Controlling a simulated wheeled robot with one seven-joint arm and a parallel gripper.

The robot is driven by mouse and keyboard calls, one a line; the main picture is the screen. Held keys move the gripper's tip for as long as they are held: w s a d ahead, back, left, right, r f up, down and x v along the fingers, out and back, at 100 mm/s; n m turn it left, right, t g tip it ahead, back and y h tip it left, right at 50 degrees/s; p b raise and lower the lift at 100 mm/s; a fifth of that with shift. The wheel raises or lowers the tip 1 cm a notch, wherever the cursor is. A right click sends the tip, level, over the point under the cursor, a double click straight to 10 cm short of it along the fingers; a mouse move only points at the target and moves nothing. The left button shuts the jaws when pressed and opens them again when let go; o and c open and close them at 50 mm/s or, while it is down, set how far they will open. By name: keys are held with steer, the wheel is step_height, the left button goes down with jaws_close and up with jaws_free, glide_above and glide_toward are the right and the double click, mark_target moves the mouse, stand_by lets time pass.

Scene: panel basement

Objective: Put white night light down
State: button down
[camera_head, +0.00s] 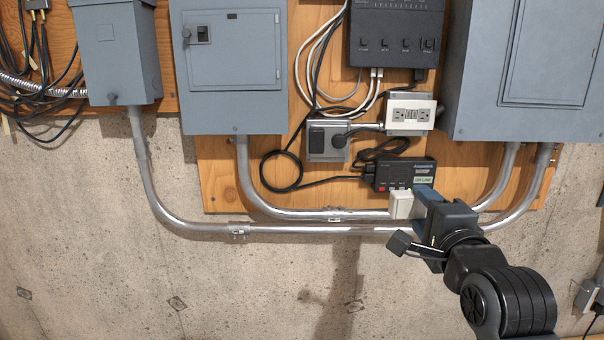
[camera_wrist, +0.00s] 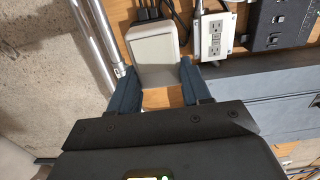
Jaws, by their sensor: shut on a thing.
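The white night light (camera_head: 401,204) is a small off-white box at the tip of my gripper (camera_head: 418,200). In the wrist view the night light (camera_wrist: 154,53) sits between the blue fingertips of my gripper (camera_wrist: 157,76), which is shut on it. In the head view it is in front of the conduit pipes and just below the small black device with a lit display (camera_head: 404,174). Whether it touches anything behind it cannot be told.
A white outlet box (camera_head: 410,115) and a grey box with a black plug (camera_head: 327,141) are above. Metal conduits (camera_head: 310,229) run along the concrete wall. Grey electrical panels (camera_head: 235,70) hang on the plywood. Loose cables loop beside the device. Bare concrete fills the lower left.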

steer(key=s+f, duration=0.2)
steer(key=f, duration=0.9)
steer(key=s+f, duration=0.2)
steer(key=f, duration=1)
steer(key=s+d+f, duration=0.1)
steer(key=s+f, duration=1.1)
steer(key=f, duration=0.3)
steer(key=shift+s+h, duration=0.2)
steer(key=shift+h, duration=0.1)
steer(key=shift+f, duration=0.1)
